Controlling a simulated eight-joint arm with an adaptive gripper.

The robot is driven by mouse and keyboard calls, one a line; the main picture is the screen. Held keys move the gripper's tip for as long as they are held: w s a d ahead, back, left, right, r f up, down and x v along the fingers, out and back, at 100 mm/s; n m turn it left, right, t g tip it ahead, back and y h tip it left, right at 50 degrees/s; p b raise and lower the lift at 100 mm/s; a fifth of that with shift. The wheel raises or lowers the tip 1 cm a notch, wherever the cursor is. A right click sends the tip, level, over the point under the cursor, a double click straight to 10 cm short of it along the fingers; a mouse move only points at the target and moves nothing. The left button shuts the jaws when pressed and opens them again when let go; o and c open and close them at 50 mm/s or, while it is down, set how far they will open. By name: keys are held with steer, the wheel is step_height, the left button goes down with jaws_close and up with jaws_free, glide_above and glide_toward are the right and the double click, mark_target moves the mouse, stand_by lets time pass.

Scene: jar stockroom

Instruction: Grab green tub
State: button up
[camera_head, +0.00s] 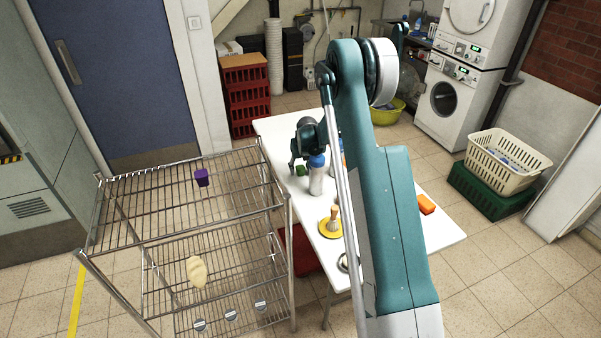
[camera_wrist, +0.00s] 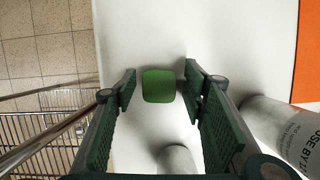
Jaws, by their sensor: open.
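The green tub (camera_wrist: 159,86) stands on the white table, seen from above in the wrist view between the tips of my gripper (camera_wrist: 160,88). My gripper is open, with one finger on each side of the tub and a gap on both sides. In the head view the tub (camera_head: 301,170) is a small green patch near the table's left edge, just below my gripper (camera_head: 300,160), partly hidden by it.
White bottles stand close by, one (camera_head: 316,177) right of the tub and one (camera_wrist: 178,160) near my gripper's base. A wire rack (camera_head: 150,238) stands left of the table (camera_head: 275,127). A yellow plate (camera_head: 326,229) and an orange block (camera_head: 426,204) lie on the table.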

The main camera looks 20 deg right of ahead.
mark_target(301, 167)
steer(key=shift+c, duration=0.5)
steer(key=c, duration=0.9)
steer(key=shift+r, duration=0.1)
steer(key=shift+r+p, duration=1.1)
steer(key=shift+r, duration=3.8)
